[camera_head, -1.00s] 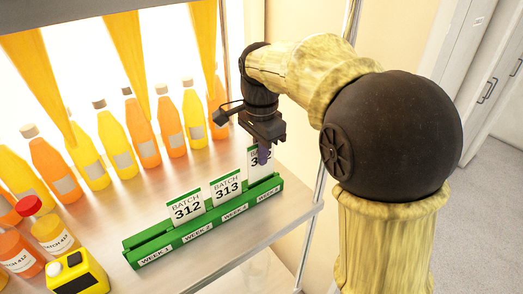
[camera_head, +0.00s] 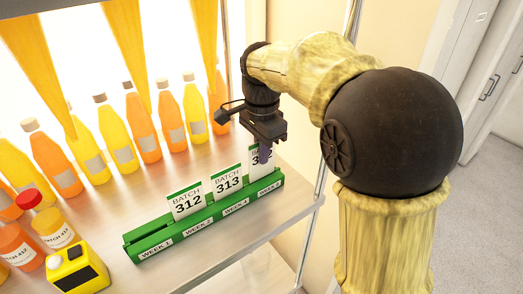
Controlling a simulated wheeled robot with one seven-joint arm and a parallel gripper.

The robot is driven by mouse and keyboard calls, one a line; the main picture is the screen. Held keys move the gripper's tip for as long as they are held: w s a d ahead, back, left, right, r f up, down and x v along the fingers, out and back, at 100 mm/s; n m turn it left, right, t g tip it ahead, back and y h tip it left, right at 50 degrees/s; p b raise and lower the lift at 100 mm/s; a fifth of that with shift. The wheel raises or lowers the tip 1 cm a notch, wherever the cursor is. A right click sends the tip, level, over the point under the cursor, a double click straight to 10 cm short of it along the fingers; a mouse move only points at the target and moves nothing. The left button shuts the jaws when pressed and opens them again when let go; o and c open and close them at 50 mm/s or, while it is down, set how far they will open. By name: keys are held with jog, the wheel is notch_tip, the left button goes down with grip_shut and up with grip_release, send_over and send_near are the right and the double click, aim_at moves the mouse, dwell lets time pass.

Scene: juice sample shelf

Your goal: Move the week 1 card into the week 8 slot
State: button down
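The green card rack (camera_head: 150,243) stands on the shelf, with slots labelled WEEK 1, WEEK 2, WEEK 4 and, small at the far right, what looks like WEEK 8. The WEEK 1 slot is empty. A BATCH 312 card (camera_head: 187,204) stands upright above WEEK 2, and a BATCH 313 card (camera_head: 227,183) above WEEK 4. A third white card (camera_head: 256,170) stands at the far right slot, its number partly hidden by my gripper (camera_head: 265,155). My gripper points down at this card, a finger in front of its face. Whether the fingers grip it cannot be told.
Orange and yellow juice bottles (camera_head: 145,128) line the back. Red-capped and orange sample bottles (camera_head: 52,228) and a yellow device (camera_head: 77,269) stand at the left front. A shelf post (camera_head: 318,215) rises right of the rack.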

jog(key=shift+f+b, duration=0.5)
jog(key=shift+f, duration=0.9)
dwell(1.1)
jog(key=c, duration=1.6)
grip_release()
jog(key=shift+o, duration=0.2)
jog(key=shift+r, duration=0.1)
notch_tip(320, 180, up, 12)
jog(key=shift+w+f, duration=0.1)
